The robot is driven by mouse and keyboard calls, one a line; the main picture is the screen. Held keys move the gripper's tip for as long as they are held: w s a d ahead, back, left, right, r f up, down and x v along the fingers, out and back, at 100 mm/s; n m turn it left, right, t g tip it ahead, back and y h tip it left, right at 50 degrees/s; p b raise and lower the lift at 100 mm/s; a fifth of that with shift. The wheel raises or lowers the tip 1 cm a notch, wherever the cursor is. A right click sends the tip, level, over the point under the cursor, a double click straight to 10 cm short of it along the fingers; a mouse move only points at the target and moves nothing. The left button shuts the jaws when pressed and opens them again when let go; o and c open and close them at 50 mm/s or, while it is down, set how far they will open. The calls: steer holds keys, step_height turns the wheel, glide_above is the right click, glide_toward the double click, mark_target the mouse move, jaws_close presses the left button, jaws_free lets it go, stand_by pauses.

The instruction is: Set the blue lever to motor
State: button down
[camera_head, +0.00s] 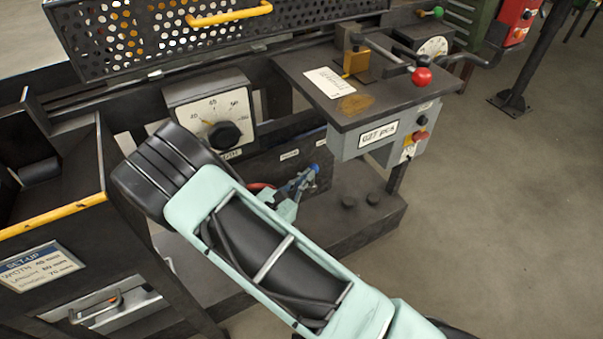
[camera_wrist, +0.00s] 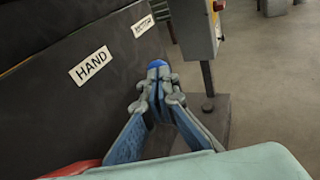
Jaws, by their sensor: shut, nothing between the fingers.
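The blue lever shows as a blue knob (camera_wrist: 157,63) just beyond my fingertips in the wrist view, and as a small blue end (camera_head: 315,168) in the head view. Its shaft is hidden by my fingers. My gripper (camera_wrist: 158,84) is shut with nothing held. Its tips are right at the knob; I cannot tell whether they touch it. In the head view my gripper (camera_head: 301,183) is partly behind my arm, low in front of the dark panel. A HAND label (camera_wrist: 91,65) is on the panel, left of the knob. A second label (camera_wrist: 143,26), too small to read, is farther along.
A grey control box (camera_head: 385,132) with a red button hangs under the dark table (camera_head: 345,85), above and right of my gripper. A red part (camera_wrist: 72,171) shows at the lower left of the wrist view. A dial (camera_head: 215,115) stands behind my arm.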

mark_target(318, 170)
steer(key=w+d+g+y+p, duration=0.1)
steer(key=w+d+r+m+g+p, duration=0.1)
steer(key=d, duration=0.1)
steer(key=shift+r+y, duration=0.1)
steer(key=shift+y, duration=0.3)
steer(key=shift+w+d+f+m+g+y+b, duration=0.2)
steer(key=shift+w+d+g+b, duration=0.15)
steer(key=shift+d, duration=0.2)
steer(key=shift+w+d+f+m+g+y+b, duration=0.15)
steer(key=shift+w+d+m+g+y, duration=0.1)
steer(key=shift+w+d, duration=0.25)
steer(key=shift+d, duration=0.1)
steer(key=shift+r, duration=0.1)
